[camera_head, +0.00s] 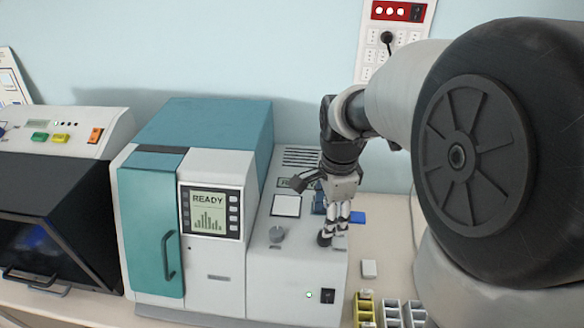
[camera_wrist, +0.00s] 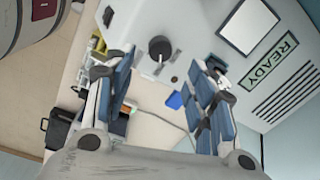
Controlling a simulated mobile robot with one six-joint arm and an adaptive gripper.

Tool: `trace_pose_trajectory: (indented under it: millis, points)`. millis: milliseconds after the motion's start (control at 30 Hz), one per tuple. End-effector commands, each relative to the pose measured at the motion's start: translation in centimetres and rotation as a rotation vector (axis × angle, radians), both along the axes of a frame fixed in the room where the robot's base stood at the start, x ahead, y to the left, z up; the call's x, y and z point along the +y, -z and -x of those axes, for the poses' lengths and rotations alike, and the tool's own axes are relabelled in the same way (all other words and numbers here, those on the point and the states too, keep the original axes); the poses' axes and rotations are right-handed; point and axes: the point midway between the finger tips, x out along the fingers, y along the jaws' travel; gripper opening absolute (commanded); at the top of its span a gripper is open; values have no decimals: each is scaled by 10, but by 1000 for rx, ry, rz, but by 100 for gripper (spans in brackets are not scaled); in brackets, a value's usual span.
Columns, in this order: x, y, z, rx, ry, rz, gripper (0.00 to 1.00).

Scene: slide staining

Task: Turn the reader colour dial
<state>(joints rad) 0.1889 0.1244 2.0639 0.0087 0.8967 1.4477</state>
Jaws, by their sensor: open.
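In the wrist view the dial (camera_wrist: 160,48) shows as a dark knob between the lines of the two fingers, towards the top. My gripper (camera_head: 332,238) points down to the right of the dial, over the right side of the reader's top. In the wrist view my gripper (camera_wrist: 162,78) is open, its blue-padded fingers apart with nothing between them; the dial is not held.
The reader's teal door (camera_head: 152,232) and READY screen (camera_head: 209,212) stand left of the dial. A dark-fronted machine (camera_head: 50,215) is farther left. On the bench to the right are a blue item (camera_head: 357,217), a white block (camera_head: 369,268) and small yellow and grey racks (camera_head: 391,312).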

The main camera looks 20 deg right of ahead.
Motion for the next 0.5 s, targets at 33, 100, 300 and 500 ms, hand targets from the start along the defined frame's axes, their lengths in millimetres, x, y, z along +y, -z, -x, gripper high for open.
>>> trace_pose_trajectory:
  millis: [33,100,300,500]
  points:
    - [0,14,0,5,-1,-1,51]
    - [0,29,0,5,-1,-1,51]
    - [0,62,-3,3,-1,-1,51]
    - [0,77,-4,1,-1,0,51]
